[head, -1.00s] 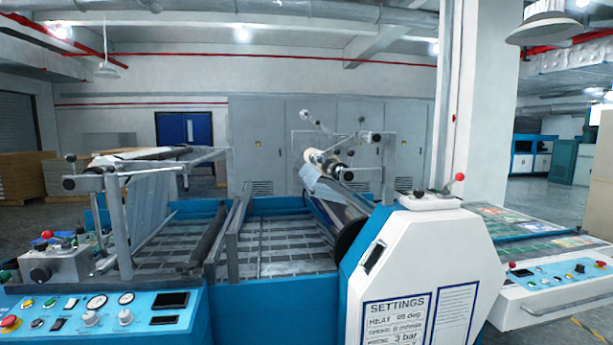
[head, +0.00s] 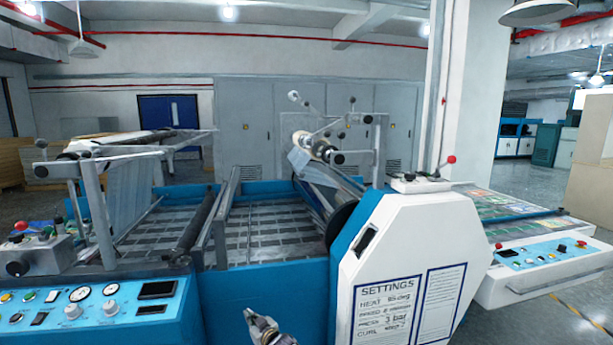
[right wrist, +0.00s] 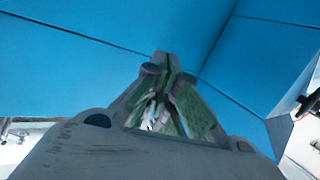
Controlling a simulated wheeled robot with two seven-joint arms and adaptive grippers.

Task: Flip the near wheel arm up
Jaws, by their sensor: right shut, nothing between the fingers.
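The laminating machine (head: 270,285) has a blue body and a white octagonal side housing (head: 405,260). Above its middle, a metal frame carries a film roll (head: 306,144) and thin arms with round ends. One round end (head: 294,97) stands up at the upper left of the frame, and a dark one (head: 338,158) is lower right. I cannot tell which is the near wheel arm. My right gripper (head: 266,326) is shut and empty at the bottom edge, in front of the blue side. In the right wrist view the shut fingers (right wrist: 165,68) face blue panels. My left gripper is out of view.
A control panel (head: 95,310) with gauges and buttons is at the left front. A white side panel (head: 555,260) juts out at the right. Air above the rollers is open.

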